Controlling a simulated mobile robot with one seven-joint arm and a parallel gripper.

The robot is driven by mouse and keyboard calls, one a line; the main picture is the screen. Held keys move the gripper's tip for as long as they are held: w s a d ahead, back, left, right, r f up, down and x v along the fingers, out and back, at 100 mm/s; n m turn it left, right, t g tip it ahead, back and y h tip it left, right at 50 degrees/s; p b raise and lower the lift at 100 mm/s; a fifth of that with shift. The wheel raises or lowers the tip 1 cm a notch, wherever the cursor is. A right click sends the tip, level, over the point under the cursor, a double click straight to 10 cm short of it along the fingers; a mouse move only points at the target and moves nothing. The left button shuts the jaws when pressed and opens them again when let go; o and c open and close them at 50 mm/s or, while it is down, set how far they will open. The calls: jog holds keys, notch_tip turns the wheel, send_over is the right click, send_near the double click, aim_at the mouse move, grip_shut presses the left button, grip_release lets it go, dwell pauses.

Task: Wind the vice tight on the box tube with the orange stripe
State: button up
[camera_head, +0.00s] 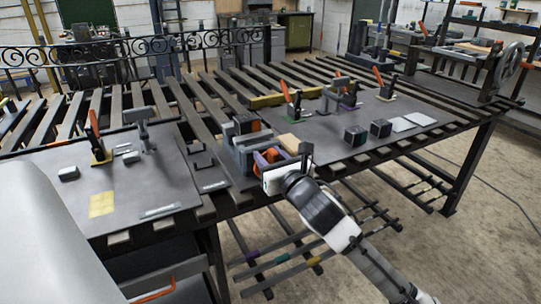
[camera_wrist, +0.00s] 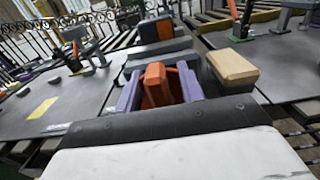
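The vice (camera_head: 240,158) is a grey block near the front edge of the slatted bench. It also shows ahead in the wrist view (camera_wrist: 165,47). The dark box tube (camera_head: 243,122) sits between its jaws, with an orange patch on its end; the tube also shows in the wrist view (camera_wrist: 148,32). An orange handle piece (camera_wrist: 156,86) is at the near side of the vice. My gripper (camera_head: 272,160) is at this handle, its purple fingers (camera_wrist: 160,90) apart on either side of it. A dark gap shows on the right side. The jaws' contact with the tube is unclear.
A tan wooden block (camera_head: 289,143) lies just right of the vice, also in the wrist view (camera_wrist: 232,68). Two dark cubes (camera_head: 355,136) (camera_head: 381,128) stand farther right. Clamps with orange levers (camera_head: 95,138) (camera_head: 291,98) rise from plates on both sides.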

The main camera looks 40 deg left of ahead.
grip_shut()
jog(key=shift+f+m+b, duration=0.1)
jog(key=shift+m+b, duration=0.2)
